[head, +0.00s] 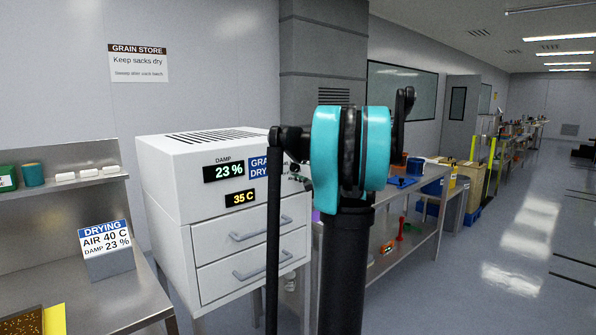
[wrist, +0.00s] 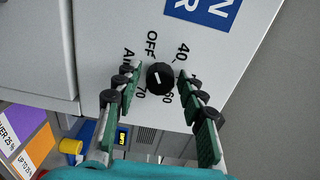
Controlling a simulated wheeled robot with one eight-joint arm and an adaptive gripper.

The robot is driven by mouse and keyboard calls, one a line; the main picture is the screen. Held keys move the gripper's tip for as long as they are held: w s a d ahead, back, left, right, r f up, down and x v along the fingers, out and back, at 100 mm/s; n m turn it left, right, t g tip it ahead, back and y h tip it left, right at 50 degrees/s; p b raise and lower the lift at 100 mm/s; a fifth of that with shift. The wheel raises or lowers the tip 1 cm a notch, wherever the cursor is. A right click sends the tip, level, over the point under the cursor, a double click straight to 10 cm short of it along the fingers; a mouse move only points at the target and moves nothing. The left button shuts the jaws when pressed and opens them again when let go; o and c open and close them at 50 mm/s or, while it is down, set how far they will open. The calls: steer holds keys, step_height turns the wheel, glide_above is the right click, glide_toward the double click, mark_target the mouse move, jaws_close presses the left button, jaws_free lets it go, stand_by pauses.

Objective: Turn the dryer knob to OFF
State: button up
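The dryer knob (wrist: 160,76) is a round black dial on the dryer's light front panel in the wrist view. The OFF label (wrist: 151,43) is above the knob there. My gripper (wrist: 157,79) is open, with one finger on each side of the knob and gaps visible. Depth to the panel is hard to tell. In the head view the white grain dryer (head: 235,215) stands mid-left; my arm covers its right side, and I cannot make out the knob.
The dryer's displays (head: 230,170) read DAMP 23 % and 35 C, above two drawers with handles. A sign (head: 105,240) on the left bench (head: 100,300) reads DRYING, AIR 40 C, DAMP 23 %. A cluttered bench (head: 425,185) stands to the right, with open floor beyond.

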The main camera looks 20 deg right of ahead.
steer(key=shift+o, duration=0.2)
steer(key=v, duration=1.2)
steer(key=s+a+f+n+g, duration=0.3)
steer(key=s+a+f+g, duration=0.1)
steer(key=a+f, duration=0.6)
steer(key=s+a+f+n+g, duration=0.35)
steer(key=a+f, duration=0.45)
steer(key=a, duration=0.3)
steer(key=s+a+f+n+g+h, duration=0.2)
steer(key=s+f+n+h, duration=0.1)
steer(key=s+f, duration=0.6)
steer(key=s+a+f+n+g+h, duration=0.1)
steer(key=s+f+n+g+h, duration=0.2)
steer(key=s+f, duration=0.5)
steer(key=shift+s+a+f+n, duration=0.4)
steer(key=shift+s+n, duration=0.25)
steer(key=shift+s, duration=0.5)
